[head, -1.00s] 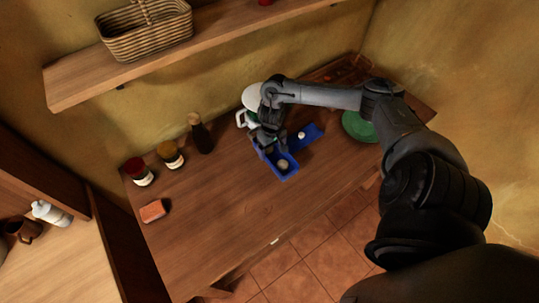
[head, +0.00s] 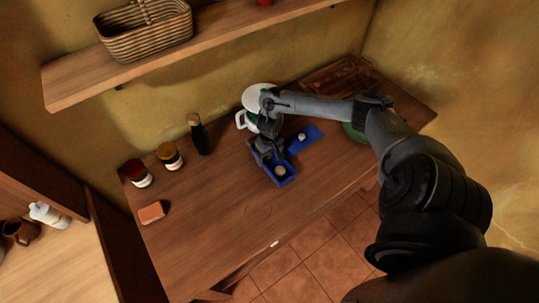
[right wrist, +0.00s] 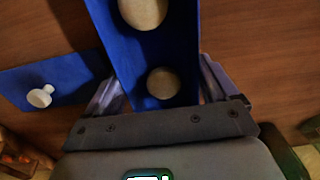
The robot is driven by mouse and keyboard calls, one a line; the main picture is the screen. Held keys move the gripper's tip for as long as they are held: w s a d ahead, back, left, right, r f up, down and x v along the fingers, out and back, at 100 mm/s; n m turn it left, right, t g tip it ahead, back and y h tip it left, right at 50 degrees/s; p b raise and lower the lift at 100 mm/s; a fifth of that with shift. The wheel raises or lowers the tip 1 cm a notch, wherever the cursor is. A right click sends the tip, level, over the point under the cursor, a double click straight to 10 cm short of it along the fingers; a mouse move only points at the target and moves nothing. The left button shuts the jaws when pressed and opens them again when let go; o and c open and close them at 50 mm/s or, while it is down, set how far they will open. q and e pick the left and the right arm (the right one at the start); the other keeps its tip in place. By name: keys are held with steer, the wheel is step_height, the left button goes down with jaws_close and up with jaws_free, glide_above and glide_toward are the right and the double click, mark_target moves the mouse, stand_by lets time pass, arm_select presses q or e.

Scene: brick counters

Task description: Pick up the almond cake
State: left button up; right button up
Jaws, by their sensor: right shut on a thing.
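An open blue box (head: 287,183) on the wooden table holds two pale round pieces. One round piece (head: 280,171) shows in the head view; in the right wrist view there is a large one (right wrist: 143,12) and a smaller one (right wrist: 163,82). I cannot tell which, if either, is the almond cake. My right gripper (head: 266,153) points down at the box's far end. In the right wrist view its fingers (right wrist: 158,68) lie on both outer sides of the box, closed on its walls. The left gripper is out of view.
A blue flat piece with a small white knob (head: 302,137) lies beside the box. A white jug (head: 245,120), a dark bottle (head: 200,136), two jars (head: 169,156), an orange block (head: 151,212) and a green plate (head: 352,131) stand around.

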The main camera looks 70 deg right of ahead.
mark_target(269, 161)
steer(key=o, duration=0.9)
steer(key=shift+f, duration=0.1)
steer(key=shift+o, duration=0.2)
